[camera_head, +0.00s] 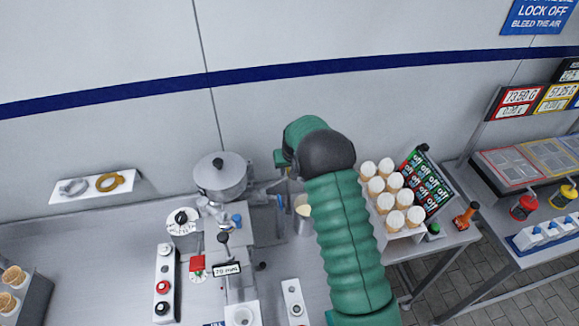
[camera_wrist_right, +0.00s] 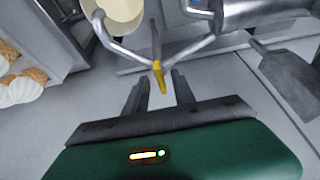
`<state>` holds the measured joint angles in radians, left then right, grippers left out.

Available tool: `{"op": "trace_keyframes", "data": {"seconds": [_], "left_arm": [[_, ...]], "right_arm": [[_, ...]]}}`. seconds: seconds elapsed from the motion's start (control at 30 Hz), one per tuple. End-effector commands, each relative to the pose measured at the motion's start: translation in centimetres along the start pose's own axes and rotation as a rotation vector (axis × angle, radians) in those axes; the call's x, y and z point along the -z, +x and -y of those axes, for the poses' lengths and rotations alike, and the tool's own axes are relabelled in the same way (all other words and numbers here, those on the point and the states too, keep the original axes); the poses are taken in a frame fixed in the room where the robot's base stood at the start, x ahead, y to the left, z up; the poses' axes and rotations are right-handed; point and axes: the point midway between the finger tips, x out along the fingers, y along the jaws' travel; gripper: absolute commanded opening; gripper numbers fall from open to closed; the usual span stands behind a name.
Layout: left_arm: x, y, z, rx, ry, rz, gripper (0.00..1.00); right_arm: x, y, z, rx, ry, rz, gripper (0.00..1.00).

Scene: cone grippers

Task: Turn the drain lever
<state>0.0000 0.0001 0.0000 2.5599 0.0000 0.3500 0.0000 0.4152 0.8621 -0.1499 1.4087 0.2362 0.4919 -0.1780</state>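My right gripper (camera_wrist_right: 160,79) is open in the right wrist view, with a gap between its two dark fingers. A yellow-tipped lever (camera_wrist_right: 158,77), which looks like the drain lever, lies between or just ahead of the fingertips, and neither finger visibly presses on it. Metal rods (camera_wrist_right: 120,45) meet at the lever's yellow end. In the head view my right arm hides most of the gripper and lever, beside the machine with the round metal hopper (camera_head: 220,178). My left gripper is in neither view.
A metal cup (camera_head: 303,222) with pale contents stands close to my right arm. A rack of cones (camera_head: 395,205) stands to the right of that arm. A control strip (camera_head: 164,285) with knobs lies left of the machine. A wall shelf (camera_head: 95,186) holds two rings.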

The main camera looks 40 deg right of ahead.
Motion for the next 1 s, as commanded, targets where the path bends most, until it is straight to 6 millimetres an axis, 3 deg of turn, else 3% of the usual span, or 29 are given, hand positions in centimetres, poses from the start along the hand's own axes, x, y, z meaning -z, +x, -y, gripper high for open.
{"op": "trace_keyframes", "data": {"seconds": [0.17,0.6,0.77,1.0], "left_arm": [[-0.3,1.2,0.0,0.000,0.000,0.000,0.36],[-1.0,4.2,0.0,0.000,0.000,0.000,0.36],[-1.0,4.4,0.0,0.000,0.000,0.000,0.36],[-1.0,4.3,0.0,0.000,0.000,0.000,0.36]], "right_arm": [[0.1,-2.4,0.1,0.000,-0.002,-0.005,0.31],[0.2,-14.3,0.0,0.001,0.000,-0.003,0.31],[0.2,-16.1,-0.1,0.000,0.000,0.001,0.31],[0.2,-16.3,-0.1,0.000,0.000,0.003,0.31]]}}
